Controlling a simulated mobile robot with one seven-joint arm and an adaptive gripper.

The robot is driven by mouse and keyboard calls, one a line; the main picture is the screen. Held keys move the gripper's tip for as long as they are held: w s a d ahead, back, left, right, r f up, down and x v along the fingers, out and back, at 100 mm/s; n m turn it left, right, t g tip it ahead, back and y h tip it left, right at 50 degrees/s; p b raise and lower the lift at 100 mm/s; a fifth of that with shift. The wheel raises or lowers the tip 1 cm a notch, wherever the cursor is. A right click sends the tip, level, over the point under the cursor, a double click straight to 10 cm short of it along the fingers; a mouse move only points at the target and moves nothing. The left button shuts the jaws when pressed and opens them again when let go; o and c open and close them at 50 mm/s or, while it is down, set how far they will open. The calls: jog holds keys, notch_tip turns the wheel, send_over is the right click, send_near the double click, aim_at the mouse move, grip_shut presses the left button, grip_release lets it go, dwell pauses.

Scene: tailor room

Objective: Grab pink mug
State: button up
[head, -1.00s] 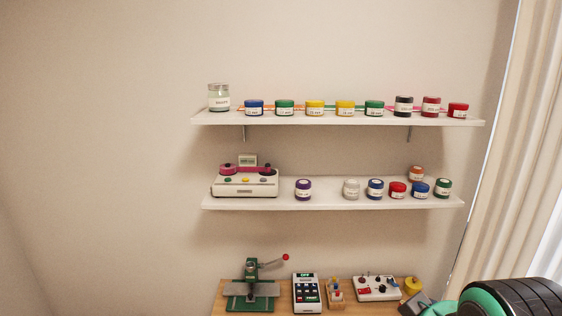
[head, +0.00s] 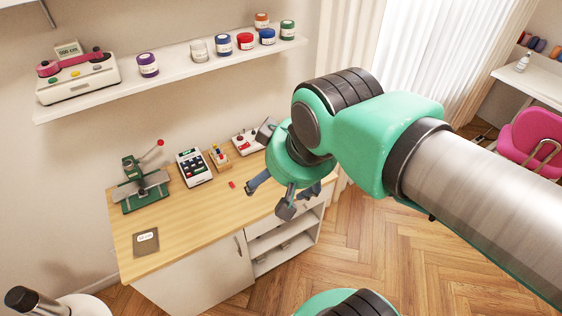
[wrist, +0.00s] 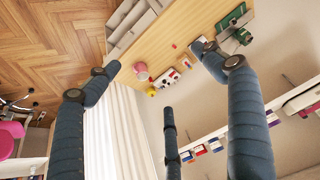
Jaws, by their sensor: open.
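The pink mug (wrist: 141,71) shows small in the wrist view, standing on the wooden desk (wrist: 168,38) near its end, with a light rim. In the head view I cannot see it; my arm and gripper cover that end of the desk. My gripper (head: 280,197) hangs over the right part of the desk in the head view, fingers spread, open and empty. In the wrist view, my gripper's (wrist: 165,80) fingers frame the desk end from a distance, with the mug between them and not touched.
On the desk are a green press (head: 140,185), a calculator-like device (head: 193,167), a small rack (head: 220,158) and a white control box (head: 248,139). A shelf with several jars (head: 223,44) hangs above. Curtains (head: 385,35) are at right.

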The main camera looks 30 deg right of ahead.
jog(key=w+d+f+g, duration=0.1)
jog(key=w+d+f, duration=0.25)
jog(key=w, duration=0.45)
jog(key=w+d+f+g, duration=0.15)
jog(key=w+d, duration=0.25)
jog(key=w, duration=0.4)
jog(key=w+d+f+g, duration=0.1)
jog(key=w+d+f, duration=0.3)
jog(key=w, duration=0.5)
jog(key=w+d+f, duration=0.3)
jog(key=d+f, duration=0.1)
jog(key=f, duration=0.4)
jog(key=w+d+f+g+p, duration=0.1)
jog(key=w+d+f, duration=0.3)
jog(key=f, duration=0.4)
jog(key=w+d+f+g, duration=0.1)
jog(key=w+d+f, duration=0.2)
jog(key=d+f, duration=0.3)
notch_tip(320, 180, down, 3)
jog(key=shift+w+r+p, duration=0.2)
jog(key=shift+w+p, duration=0.1)
jog(key=shift+w, duration=0.05)
jog(key=shift+f+b, duration=0.5)
jog(key=shift+f, duration=3.8)
